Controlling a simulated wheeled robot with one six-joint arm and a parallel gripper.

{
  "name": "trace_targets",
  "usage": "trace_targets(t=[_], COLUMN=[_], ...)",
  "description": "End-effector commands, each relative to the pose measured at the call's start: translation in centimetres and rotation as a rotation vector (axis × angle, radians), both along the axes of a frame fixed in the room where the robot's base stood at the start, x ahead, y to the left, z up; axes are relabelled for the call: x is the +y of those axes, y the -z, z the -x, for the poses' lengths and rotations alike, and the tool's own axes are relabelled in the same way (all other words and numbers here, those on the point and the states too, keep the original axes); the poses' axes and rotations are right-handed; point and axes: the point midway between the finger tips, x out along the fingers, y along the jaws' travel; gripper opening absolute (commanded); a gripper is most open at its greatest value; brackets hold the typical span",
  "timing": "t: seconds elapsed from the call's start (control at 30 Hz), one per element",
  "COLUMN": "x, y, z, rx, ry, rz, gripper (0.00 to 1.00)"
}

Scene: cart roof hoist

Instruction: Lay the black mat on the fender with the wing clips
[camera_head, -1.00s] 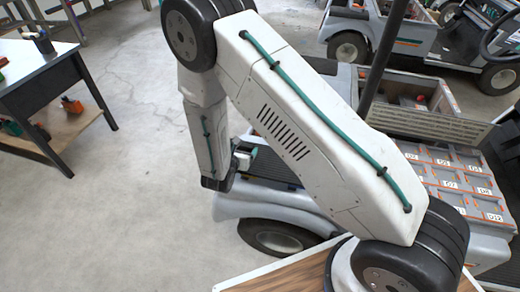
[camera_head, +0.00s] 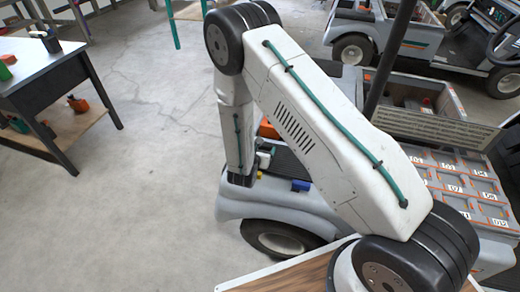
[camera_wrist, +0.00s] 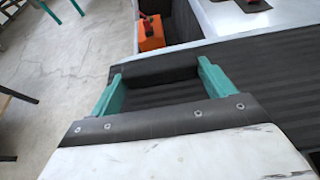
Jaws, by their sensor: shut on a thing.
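The black mat (camera_head: 285,163) has a ribbed top and shows over the pale grey fender (camera_head: 232,207) of the near cart, partly behind my arm. In the wrist view the black mat (camera_wrist: 265,75) stretches to the right of my gripper (camera_wrist: 160,72). A dark rounded edge lies between the two teal fingers, and my gripper is shut on it. I cannot tell whether the mat rests flat. A small blue piece (camera_head: 300,185), possibly a wing clip, sits at the mat's near edge.
An orange box (camera_wrist: 151,34) stands beyond the mat. Numbered grey trays (camera_head: 455,180) are on the cart at right, beside a dark upright post. A workbench (camera_head: 50,65) stands at far left, with open floor between. Another cart (camera_head: 385,35) is behind.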

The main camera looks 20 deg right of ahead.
Motion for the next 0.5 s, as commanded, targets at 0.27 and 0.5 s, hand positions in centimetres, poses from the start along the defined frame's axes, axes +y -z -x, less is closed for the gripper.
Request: trace_targets(t=[0.27,0.5], x=[0.0,0.0], y=[0.8,1.4], z=[0.0,0.1], rx=[0.001,0.006], ry=[0.000,-0.001], rz=[0.001,-0.001], gripper=[0.44,0.44])
